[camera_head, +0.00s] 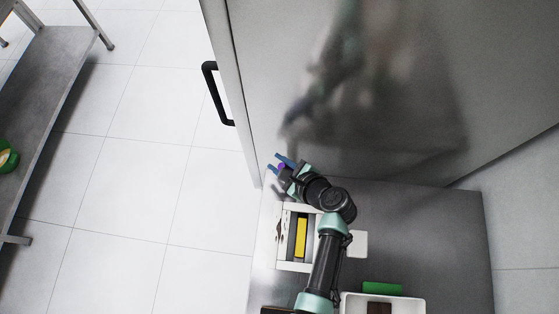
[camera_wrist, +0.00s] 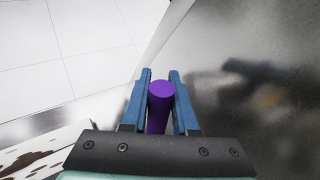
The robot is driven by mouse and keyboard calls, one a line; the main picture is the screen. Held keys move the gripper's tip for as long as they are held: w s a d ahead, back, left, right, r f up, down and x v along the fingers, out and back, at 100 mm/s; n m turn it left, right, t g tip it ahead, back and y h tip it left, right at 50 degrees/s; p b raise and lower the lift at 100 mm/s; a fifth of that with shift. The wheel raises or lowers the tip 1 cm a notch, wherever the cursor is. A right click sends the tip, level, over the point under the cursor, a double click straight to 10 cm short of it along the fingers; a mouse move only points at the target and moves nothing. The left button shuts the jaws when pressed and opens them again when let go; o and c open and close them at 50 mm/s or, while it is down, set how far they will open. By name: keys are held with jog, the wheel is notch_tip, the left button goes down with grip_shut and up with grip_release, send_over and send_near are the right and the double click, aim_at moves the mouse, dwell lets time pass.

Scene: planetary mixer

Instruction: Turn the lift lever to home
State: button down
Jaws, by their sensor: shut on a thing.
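My gripper (camera_head: 286,161) is at the left end of a grey metal surface, close to a tall reflective metal panel. Only a small bit of the purple cylinder (camera_head: 281,167) shows in the head view. Whether it is the knob of the lift lever cannot be told. No mixer body can be made out in either view.
The tall metal panel (camera_head: 400,80) has a black handle (camera_head: 213,95) beyond its left edge. A white holder (camera_head: 280,238) with a yellow block (camera_head: 301,238), a green block (camera_head: 382,288) and a white tray (camera_head: 420,305) are near my arm. A grey shelf (camera_head: 45,90) stands left, across open tiled floor.

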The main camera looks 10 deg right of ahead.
jog(key=shift+a, duration=0.1)
jog(key=c, duration=0.7)
grip_release()
jog(key=shift+f, duration=0.1)
jog(key=b+v, duration=0.1)
jog(key=v, duration=1.2)
